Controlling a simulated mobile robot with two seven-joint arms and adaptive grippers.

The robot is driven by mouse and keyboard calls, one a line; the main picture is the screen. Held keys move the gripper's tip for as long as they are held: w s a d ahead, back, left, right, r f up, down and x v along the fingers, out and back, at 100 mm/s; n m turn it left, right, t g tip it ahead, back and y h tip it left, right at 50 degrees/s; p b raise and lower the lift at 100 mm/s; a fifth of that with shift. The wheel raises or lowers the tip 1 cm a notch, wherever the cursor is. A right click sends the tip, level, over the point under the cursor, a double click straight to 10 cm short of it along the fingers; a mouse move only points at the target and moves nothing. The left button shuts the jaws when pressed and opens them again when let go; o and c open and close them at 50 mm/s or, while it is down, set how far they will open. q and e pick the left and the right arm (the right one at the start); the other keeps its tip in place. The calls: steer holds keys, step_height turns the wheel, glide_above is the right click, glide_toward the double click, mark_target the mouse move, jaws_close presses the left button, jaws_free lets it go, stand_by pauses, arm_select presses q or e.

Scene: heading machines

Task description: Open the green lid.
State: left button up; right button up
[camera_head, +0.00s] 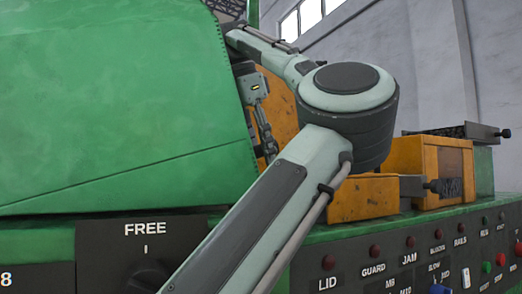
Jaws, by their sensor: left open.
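The green lid (110,95) is a large, scuffed green cover filling the left of the head view. A thin seam runs along its lower part, and the lid appears down. My left gripper (267,148) points downward just right of the lid's right edge, in front of orange machine parts. It is open, and nothing shows between its fingers. I cannot tell whether it touches the lid. My left arm crosses the middle of the view and hides part of the machine. My right gripper is not in view.
A control panel runs along the bottom, with a FREE dial (148,275) and a red button above the LID label (327,285). Several more labelled buttons continue right. An orange block (420,165) stands behind the panel. A pale wall and window are behind.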

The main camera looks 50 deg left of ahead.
arm_select(q)
jaws_close()
stand_by(0.3)
steer(key=shift+r, duration=0.15)
stand_by(0.3)
steer(key=shift+s+d+r, duration=0.25)
steer(key=shift+d+r, duration=0.2)
steer(key=shift+r, duration=0.05)
steer(key=d+v, duration=0.3)
steer(key=v, duration=0.9)
steer(key=shift+r, duration=0.2)
